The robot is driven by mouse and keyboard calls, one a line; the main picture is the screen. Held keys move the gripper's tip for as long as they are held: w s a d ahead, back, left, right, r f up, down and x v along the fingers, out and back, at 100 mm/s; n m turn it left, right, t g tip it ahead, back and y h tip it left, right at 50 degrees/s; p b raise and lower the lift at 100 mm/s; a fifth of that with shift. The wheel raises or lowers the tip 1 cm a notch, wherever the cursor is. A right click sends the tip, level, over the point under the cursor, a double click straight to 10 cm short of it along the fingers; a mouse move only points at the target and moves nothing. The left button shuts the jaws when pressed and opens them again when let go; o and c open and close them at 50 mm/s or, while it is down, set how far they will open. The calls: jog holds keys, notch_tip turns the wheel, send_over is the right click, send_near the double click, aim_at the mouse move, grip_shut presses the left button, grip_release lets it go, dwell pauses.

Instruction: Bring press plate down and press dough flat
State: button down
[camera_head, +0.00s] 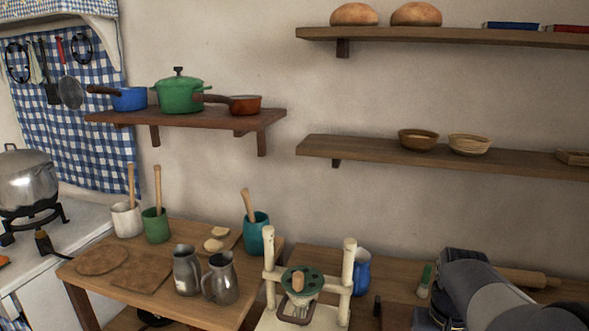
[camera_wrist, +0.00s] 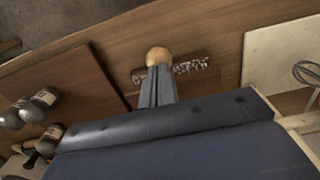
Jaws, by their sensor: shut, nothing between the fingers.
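The press stands low in the head view, with two cream posts (camera_head: 348,280) on a pale base. Its round green press plate (camera_head: 319,284) sits between the posts, with a wooden knob on top. Something pale shows just under the plate; I cannot tell whether it is dough. My gripper (camera_wrist: 158,75) is shut and empty in the wrist view, its fingers pointing at a round wooden end (camera_wrist: 158,56). I cannot tell whether they touch it. The press is not recognisable in the wrist view. In the head view my arm is at lower right, apart from the press, and the fingertips are hidden.
A blue jug (camera_head: 361,272) stands close to the press's right post. A rolling pin (camera_head: 527,277) lies at the right. Metal pitchers (camera_head: 221,281) stand left of the press. A brown board (camera_wrist: 65,90) and speckled brush-like item (camera_wrist: 193,66) show in the wrist view.

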jog(key=shift+s+a+f+b, duration=0.1)
jog(key=shift+s+f+b, duration=0.1)
jog(key=shift+f+b, duration=0.45)
jog(key=shift+s+a+f+b, duration=0.1)
jog(key=shift+s+f+b, duration=0.2)
jog(key=shift+f, duration=0.6)
jog(key=shift+s+f+b, duration=0.15)
jog(key=shift+f+b, duration=0.3)
jog(key=shift+f, duration=0.35)
dwell(1.5)
jog(key=shift+s+f, duration=0.15)
jog(key=shift+f, duration=0.05)
dwell(0.5)
notch_tip(320, 180, up, 8)
jog(key=p, duration=0.7)
jog(key=shift+r, duration=0.25)
jog(key=shift+f, duration=0.25)
notch_tip(320, 180, down, 8)
jog(key=b, duration=0.7)
jog(key=shift+r, duration=0.2)
